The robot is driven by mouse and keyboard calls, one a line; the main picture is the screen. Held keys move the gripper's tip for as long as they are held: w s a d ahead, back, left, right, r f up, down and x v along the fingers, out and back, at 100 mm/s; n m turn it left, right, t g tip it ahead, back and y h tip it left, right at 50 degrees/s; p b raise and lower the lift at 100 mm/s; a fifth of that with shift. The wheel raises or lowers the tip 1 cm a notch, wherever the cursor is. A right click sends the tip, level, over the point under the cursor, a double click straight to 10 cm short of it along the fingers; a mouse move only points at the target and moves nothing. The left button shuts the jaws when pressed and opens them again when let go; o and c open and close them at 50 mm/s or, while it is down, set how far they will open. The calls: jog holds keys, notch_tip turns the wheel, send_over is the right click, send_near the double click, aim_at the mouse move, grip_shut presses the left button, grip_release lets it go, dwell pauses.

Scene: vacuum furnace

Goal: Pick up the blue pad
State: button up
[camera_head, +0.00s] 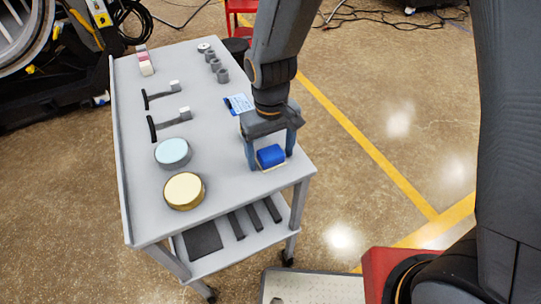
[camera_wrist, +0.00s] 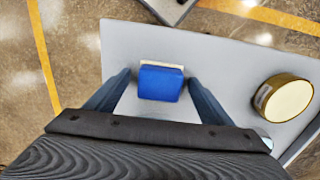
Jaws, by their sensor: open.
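The blue pad (camera_head: 270,156) lies near the right edge of the grey cart top (camera_head: 215,190), with a pale cream layer showing along one edge. My gripper (camera_head: 271,161) points down over it from above, jaws open. In the wrist view the blue pad (camera_wrist: 160,82) sits between the two blue-grey fingers of my gripper (camera_wrist: 160,80). A gap shows on each side of the pad, so the fingers look apart from it. How high the fingertips are above the cart top is hard to tell.
A gold-rimmed cream round tin (camera_head: 184,191) and a light-blue round tin (camera_head: 172,153) stand left of the pad. A blue-and-white card (camera_head: 239,104) lies behind my gripper.

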aim_at(270, 152)
jog(key=shift+c, duration=0.4)
jog(key=c, duration=1.2)
jog(key=shift+r+b, duration=0.8)
jog(key=shift+r, duration=4.25)
jog(key=o, duration=0.4)
jog(key=shift+c, duration=0.7)
